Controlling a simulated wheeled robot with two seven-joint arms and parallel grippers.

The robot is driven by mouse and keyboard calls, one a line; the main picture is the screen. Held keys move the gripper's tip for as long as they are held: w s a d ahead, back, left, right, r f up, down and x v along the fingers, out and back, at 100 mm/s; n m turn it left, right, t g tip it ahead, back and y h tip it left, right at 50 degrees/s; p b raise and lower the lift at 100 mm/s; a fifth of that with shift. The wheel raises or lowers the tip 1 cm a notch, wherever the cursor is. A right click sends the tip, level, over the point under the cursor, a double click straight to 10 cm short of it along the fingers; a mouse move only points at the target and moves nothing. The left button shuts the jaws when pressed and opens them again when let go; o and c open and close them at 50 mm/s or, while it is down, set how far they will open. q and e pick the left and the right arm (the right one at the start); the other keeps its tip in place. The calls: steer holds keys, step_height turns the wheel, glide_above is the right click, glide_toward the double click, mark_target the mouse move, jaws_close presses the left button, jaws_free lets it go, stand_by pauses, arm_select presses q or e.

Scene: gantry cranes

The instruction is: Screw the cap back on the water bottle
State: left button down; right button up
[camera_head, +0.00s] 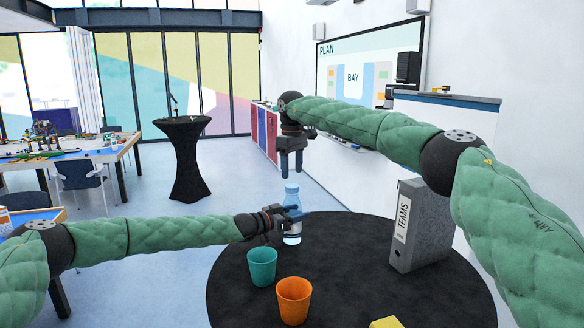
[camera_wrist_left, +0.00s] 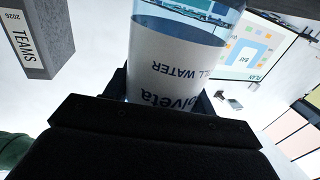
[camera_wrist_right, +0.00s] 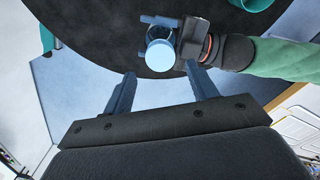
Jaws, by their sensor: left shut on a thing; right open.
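A clear water bottle (camera_head: 292,231) with a white label stands upright at the far edge of the round black table (camera_head: 350,285). My left gripper (camera_head: 297,216) is shut around its middle from the left. The label and bottle (camera_wrist_left: 178,55) fill the left wrist view. A light-blue cap (camera_head: 292,188) shows on top of the bottle; it is a round disc in the right wrist view (camera_wrist_right: 160,56). I cannot tell whether it is threaded tight. My right gripper (camera_head: 291,174) points down just above the cap, open, with nothing between its fingers (camera_wrist_right: 161,88).
A teal cup (camera_head: 262,266) and an orange cup (camera_head: 293,300) stand in front of the bottle. A grey TEAMS binder (camera_head: 420,228) stands on the right. A yellow item (camera_head: 386,322) lies at the bottom edge. The table between bottle and binder is clear.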

step_height(320, 180, up, 2)
steer(key=shift+r, duration=0.25)
steer(key=shift+a+r+n, duration=0.1)
steer(key=shift+r+n, duration=0.1)
steer(key=shift+n, duration=0.5)
steer(key=n, duration=0.4)
steer(key=shift+n, duration=0.3)
steer(key=n, duration=0.5)
steer(key=shift+r+n, duration=0.1)
steer(key=shift+n, duration=0.2)
steer(key=n, duration=2.2)
steer(key=shift+f+n, duration=0.2)
steer(key=shift+n, duration=0.1)
steer(key=n, duration=0.6)
steer(key=shift+n, duration=0.4)
steer(key=n, duration=0.6)
steer(key=shift+n, duration=0.4)
steer(key=n, duration=0.7)
steer(key=shift+n, duration=0.3)
